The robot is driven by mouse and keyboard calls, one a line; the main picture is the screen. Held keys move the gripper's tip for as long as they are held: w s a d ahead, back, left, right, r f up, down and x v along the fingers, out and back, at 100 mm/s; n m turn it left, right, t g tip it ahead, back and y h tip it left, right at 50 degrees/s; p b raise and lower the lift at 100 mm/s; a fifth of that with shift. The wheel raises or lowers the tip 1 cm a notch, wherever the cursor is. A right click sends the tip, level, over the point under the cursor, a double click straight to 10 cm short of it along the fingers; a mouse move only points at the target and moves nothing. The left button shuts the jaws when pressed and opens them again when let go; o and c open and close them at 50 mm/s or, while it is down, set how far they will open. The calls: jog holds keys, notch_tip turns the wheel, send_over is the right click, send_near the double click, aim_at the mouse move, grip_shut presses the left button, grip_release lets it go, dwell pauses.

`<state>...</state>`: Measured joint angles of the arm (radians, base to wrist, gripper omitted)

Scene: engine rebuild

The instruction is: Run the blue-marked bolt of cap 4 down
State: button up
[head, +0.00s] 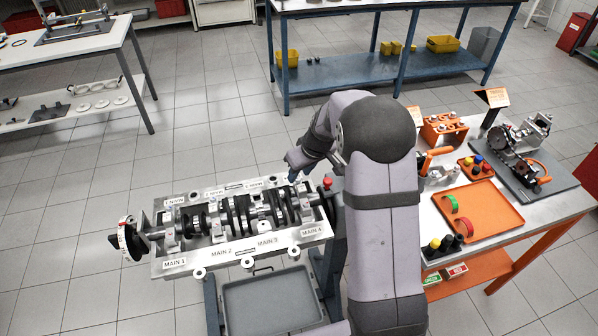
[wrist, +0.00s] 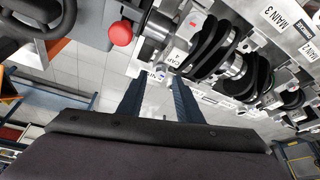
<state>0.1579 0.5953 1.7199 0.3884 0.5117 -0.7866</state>
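Cap 4 (wrist: 178,56) is a light metal cap with a "CAP" label, at the MAIN 4 end of the crankshaft in the wrist view. A small red mark shows on its upper side.
A red knob (head: 327,183) stands beside the block's right end; it also shows in the wrist view (wrist: 121,33). An orange tray (head: 490,222), a bolt rack (head: 443,128) and a small engine assembly (head: 520,140) are on the right bench. A grey tray (head: 270,300) lies below the block.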

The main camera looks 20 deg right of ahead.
jog(key=shift+x, duration=0.8)
grip_shut()
jog(key=shift+r+m+p, duration=0.1)
jog(key=shift+m+p, duration=0.2)
jog(key=shift+p, duration=0.45)
